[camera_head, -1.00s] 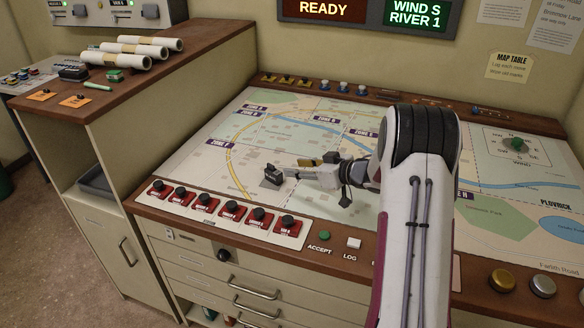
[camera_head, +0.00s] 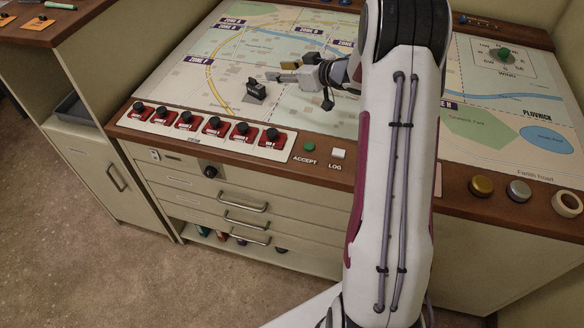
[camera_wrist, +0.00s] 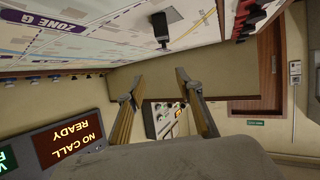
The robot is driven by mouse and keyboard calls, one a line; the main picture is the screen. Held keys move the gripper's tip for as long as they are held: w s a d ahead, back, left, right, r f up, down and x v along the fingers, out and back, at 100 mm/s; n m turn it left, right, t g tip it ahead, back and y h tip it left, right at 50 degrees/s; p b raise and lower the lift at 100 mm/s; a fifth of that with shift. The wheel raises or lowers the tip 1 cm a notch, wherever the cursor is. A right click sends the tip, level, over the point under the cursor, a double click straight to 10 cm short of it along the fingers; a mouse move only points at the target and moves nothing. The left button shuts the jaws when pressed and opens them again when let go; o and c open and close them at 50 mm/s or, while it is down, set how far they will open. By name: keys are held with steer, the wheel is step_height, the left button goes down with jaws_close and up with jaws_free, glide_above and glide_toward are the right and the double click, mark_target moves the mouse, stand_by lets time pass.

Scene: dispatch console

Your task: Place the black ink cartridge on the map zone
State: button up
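A small black block that looks like the ink cartridge (camera_head: 255,91) stands on the light map (camera_head: 200,92), near its front edge, to the right of the yellow curved line. It also shows in the wrist view (camera_wrist: 161,27), black with a grey part. My gripper (camera_head: 275,71) is just above and to the right of it in the head view, apart from it. In the wrist view my gripper (camera_wrist: 158,76) has its two fingers spread, with nothing between them. The cartridge is beyond the fingertips.
A row of black-knobbed red switches (camera_head: 187,120) runs along the map's front left edge. A green button (camera_head: 309,146) and a white button (camera_head: 338,153) sit to their right. A green-knobbed wind dial (camera_head: 504,55) is at the back right. The map around the cartridge is clear.

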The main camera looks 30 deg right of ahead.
step_height(320, 180, up, 8)
steer(key=f+m+h, duration=0.1)
steer(key=h, duration=0.2)
steer(key=s+a+r+m+g+h, duration=0.1)
steer(key=s+a+r+m+h, duration=0.3)
steer(key=s+r, duration=0.8)
steer(key=s+a+f+g+y, duration=0.1)
steer(key=s+a, duration=0.4)
steer(key=s, duration=0.5)
steer(key=s+a+f+g, duration=0.3)
steer(key=s+a, duration=0.3)
steer(key=s, duration=0.5)
steer(key=s+a+f+g+y, duration=0.1)
steer(key=s+a+f+g, duration=0.1)
steer(key=s+a, duration=0.4)
steer(key=s+f, duration=0.1)
steer(key=s, duration=0.4)
steer(key=shift+s+n+y, duration=0.2)
steer(key=shift+n+y, duration=0.1)
